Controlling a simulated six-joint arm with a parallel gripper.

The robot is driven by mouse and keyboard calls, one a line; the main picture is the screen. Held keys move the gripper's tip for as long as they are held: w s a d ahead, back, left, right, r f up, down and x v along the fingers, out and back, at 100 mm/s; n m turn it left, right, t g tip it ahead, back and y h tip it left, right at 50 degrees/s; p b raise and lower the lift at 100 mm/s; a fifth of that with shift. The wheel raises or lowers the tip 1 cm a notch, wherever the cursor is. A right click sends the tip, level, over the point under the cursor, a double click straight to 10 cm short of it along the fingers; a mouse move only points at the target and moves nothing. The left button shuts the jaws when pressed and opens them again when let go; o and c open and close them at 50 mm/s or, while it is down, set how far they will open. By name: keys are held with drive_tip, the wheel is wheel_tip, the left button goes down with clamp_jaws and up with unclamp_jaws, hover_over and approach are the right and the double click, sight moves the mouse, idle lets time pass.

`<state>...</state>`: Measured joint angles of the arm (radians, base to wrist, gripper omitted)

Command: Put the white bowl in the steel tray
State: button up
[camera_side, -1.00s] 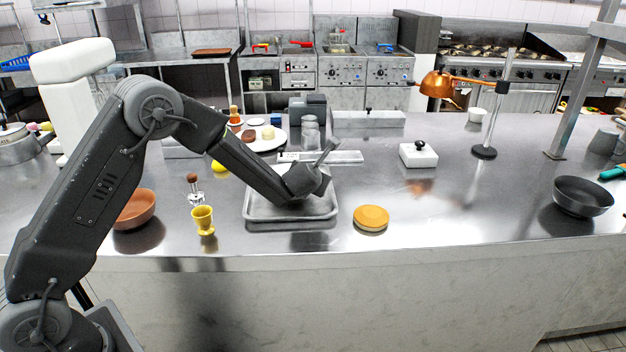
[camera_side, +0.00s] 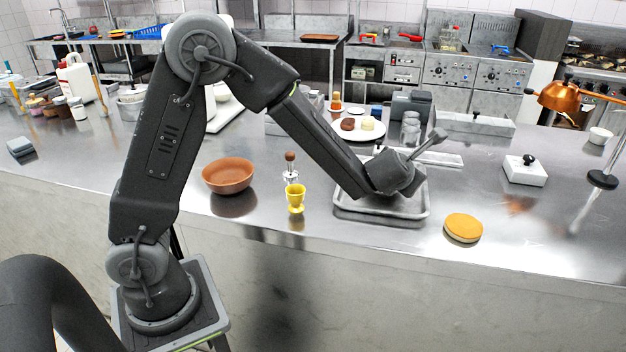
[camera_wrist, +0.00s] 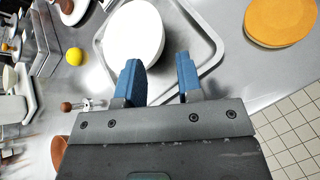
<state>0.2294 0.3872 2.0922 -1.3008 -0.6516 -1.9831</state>
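The white bowl (camera_wrist: 135,30) shows in the wrist view as a plain white oval. It appears to sit inside the rim of the steel tray (camera_wrist: 212,42), towards the tray's left side. In the side view the tray (camera_side: 417,212) lies on the counter below my wrist, which hides the bowl. My gripper (camera_wrist: 160,72) has two blue fingers with a clear gap between them and nothing held. The left fingertip is near the bowl's lower edge in the picture; I cannot tell whether it touches.
An orange round item (camera_side: 463,228) is right of the tray. Glass jars (camera_side: 410,128) and a plate of food (camera_side: 372,134) are behind. Counter is free between the tray and the white lidded box (camera_side: 525,171).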

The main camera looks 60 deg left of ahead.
drive_tip(key=s+d+r+m+h, duration=0.35)
drive_tip(key=s+r+m, duration=0.25)
drive_tip(key=m, duration=0.4)
drive_tip(key=s+d+r+m+h, duration=0.3)
drive_tip(key=s+r+m+h, duration=0.25)
drive_tip(key=m, duration=0.55)
drive_tip(key=s+a+f+m+g+y, duration=0.1)
drive_tip(key=s+a+m+g, duration=0.1)
drive_tip(key=s+m, duration=0.6)
drive_tip(key=s+a+f+m+g+y, duration=0.2)
drive_tip(key=s+m, duration=0.6)
drive_tip(key=s, duration=0.3)
drive_tip(key=shift+s+a+m, duration=0.3)
drive_tip(key=shift+s+a, duration=0.05)
drive_tip(key=shift+s, duration=0.05)
